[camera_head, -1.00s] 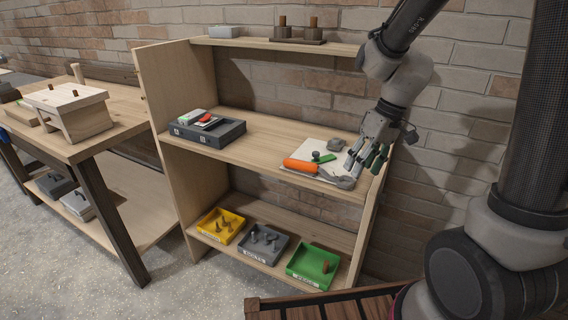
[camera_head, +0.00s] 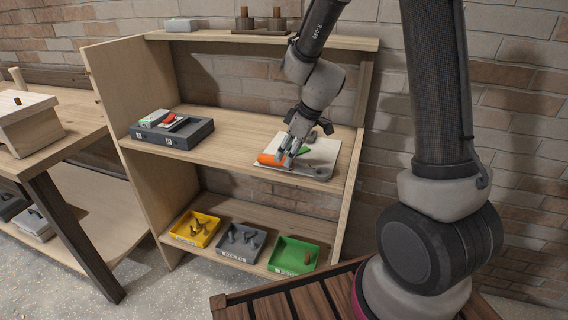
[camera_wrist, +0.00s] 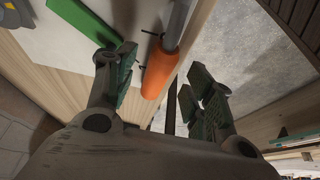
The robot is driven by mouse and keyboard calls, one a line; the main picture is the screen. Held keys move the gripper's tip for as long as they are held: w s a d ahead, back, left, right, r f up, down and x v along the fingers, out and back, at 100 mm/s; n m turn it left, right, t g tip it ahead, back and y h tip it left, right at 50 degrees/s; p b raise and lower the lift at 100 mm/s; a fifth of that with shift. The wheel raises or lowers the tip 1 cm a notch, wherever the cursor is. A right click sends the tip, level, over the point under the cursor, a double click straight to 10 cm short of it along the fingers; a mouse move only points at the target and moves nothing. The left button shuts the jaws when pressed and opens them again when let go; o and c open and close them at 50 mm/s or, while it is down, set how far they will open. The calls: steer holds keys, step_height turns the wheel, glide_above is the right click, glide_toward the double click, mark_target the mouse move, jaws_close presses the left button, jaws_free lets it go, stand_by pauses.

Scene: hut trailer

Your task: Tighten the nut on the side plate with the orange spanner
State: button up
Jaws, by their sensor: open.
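The orange spanner lies on a white sheet (camera_head: 262,170) on the middle shelf, near its front edge. Its orange handle (camera_head: 268,159) shows left of my gripper (camera_head: 287,156), which partly covers the tool. In the wrist view the handle (camera_wrist: 158,70) and its grey shaft (camera_wrist: 179,22) run between the open fingers of my gripper (camera_wrist: 160,74). The left finger is close to the handle and the right one is farther off. Whether either touches it, I cannot tell. I cannot make out the nut or the side plate.
A green piece (camera_wrist: 85,18) lies on the sheet left of the handle. A dark grey case (camera_head: 172,133) stands on the shelf's left. Yellow (camera_head: 195,228), grey (camera_head: 240,242) and green (camera_head: 293,256) bins sit on the lower shelf. A workbench (camera_head: 70,128) stands left.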

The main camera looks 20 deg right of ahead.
steer(key=shift+x, duration=1.4)
jaws_close()
steer(key=shift+r, duration=0.1)
